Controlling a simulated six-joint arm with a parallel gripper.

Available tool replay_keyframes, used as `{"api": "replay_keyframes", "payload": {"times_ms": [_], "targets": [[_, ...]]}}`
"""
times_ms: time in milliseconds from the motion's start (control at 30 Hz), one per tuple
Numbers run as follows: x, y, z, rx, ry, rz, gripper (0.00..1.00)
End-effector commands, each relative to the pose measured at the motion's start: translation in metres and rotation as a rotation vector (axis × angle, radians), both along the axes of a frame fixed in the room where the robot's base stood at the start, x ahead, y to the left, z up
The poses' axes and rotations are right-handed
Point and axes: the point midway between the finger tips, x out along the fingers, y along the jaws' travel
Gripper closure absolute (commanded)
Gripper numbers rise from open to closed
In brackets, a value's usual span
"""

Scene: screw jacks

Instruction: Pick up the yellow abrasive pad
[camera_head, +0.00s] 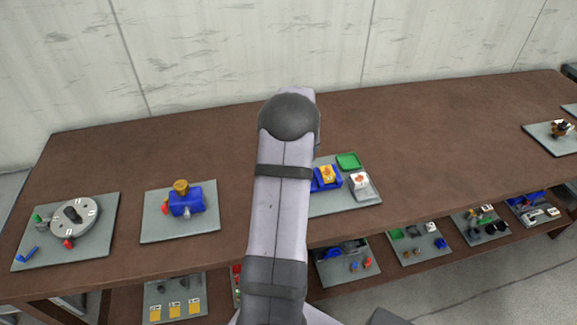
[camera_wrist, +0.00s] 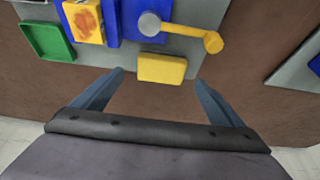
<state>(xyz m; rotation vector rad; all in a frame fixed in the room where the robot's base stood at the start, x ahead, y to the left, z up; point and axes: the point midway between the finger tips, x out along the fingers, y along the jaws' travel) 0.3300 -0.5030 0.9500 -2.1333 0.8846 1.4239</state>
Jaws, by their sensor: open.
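The yellow abrasive pad (camera_wrist: 161,68) is a plain yellow block at the near edge of a grey plate in the wrist view. My gripper (camera_wrist: 159,77) is open, with one blue-grey finger to the left of the pad and one to the right. There is a gap on each side, and nothing is held. I cannot tell how far the fingertips are above the plate. In the head view my arm hides the gripper, and I cannot make out the pad there.
Behind the pad in the wrist view are a yellow arm with a round knob (camera_wrist: 212,42), a blue fixture (camera_wrist: 130,20), a yellow block with an orange patch (camera_wrist: 83,20) and a green tray (camera_wrist: 48,40). Bare brown table (camera_wrist: 225,88) lies in front and right.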

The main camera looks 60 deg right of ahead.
Motion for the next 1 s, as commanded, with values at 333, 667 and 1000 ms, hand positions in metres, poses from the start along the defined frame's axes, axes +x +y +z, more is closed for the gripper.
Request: {"api": "replay_keyframes", "payload": {"times_ms": [333, 667, 1000], "targets": [[0.01, -0.006, -0.03, 0.002, 0.001, 0.001, 0.08], [0.014, -0.01, -0.045, -0.001, 0.001, 0.002, 0.08], [0.014, -0.01, -0.045, 0.0, 0.0, 0.001, 0.48]]}}
